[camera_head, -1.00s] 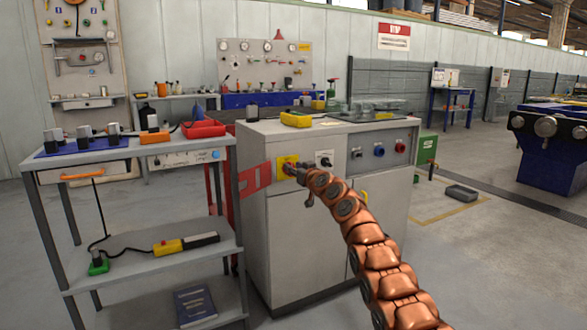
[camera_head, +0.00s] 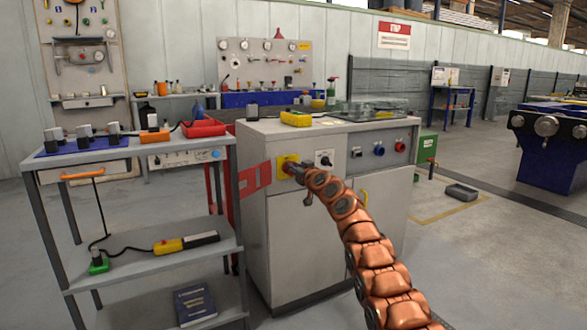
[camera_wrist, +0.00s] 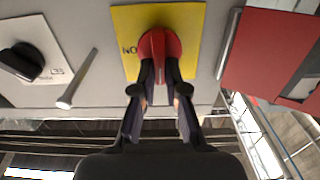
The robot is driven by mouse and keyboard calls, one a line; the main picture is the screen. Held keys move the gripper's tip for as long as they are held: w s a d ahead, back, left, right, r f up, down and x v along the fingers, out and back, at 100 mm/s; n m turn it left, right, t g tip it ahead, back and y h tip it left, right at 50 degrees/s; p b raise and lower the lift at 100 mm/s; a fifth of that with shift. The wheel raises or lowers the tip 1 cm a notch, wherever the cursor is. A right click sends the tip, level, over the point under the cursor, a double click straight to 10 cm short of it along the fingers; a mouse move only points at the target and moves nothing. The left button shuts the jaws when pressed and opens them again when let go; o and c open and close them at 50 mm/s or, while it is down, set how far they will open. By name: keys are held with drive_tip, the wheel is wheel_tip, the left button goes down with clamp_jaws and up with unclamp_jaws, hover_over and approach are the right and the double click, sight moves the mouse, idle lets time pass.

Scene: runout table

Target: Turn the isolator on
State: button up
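The isolator is a red rotary knob (camera_wrist: 158,44) on a yellow plate (camera_wrist: 190,20) on the front of a grey cabinet. In the head view the yellow plate (camera_head: 281,168) shows at the cabinet's upper left, with the knob mostly hidden by my gripper (camera_head: 290,169). In the wrist view my gripper (camera_wrist: 160,75) has its two dark fingers close together on either side of the knob's grip, and they appear to be closed on it. Letters beside the knob are partly covered. The knob's exact setting is hard to read.
A black rotary switch (camera_wrist: 25,62) on a white plate sits beside the isolator. Blue (camera_head: 379,150) and red (camera_head: 400,146) controls are farther right on the cabinet (camera_head: 295,240). A grey trolley (camera_head: 150,255) stands close on the left.

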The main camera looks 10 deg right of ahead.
clamp_jaws()
drive_tip(key=shift+m, duration=0.3)
drive_tip(key=m, duration=0.5)
drive_tip(key=d+f+m+b, duration=0.1)
drive_tip(key=m, duration=0.5)
drive_tip(key=m+b, duration=0.1)
drive_tip(key=m, duration=0.5)
drive_tip(key=shift+w+d+f, duration=0.2)
drive_tip(key=shift+w+d, duration=0.05)
idle(0.4)
drive_tip(key=o, duration=0.6)
unclamp_jaws()
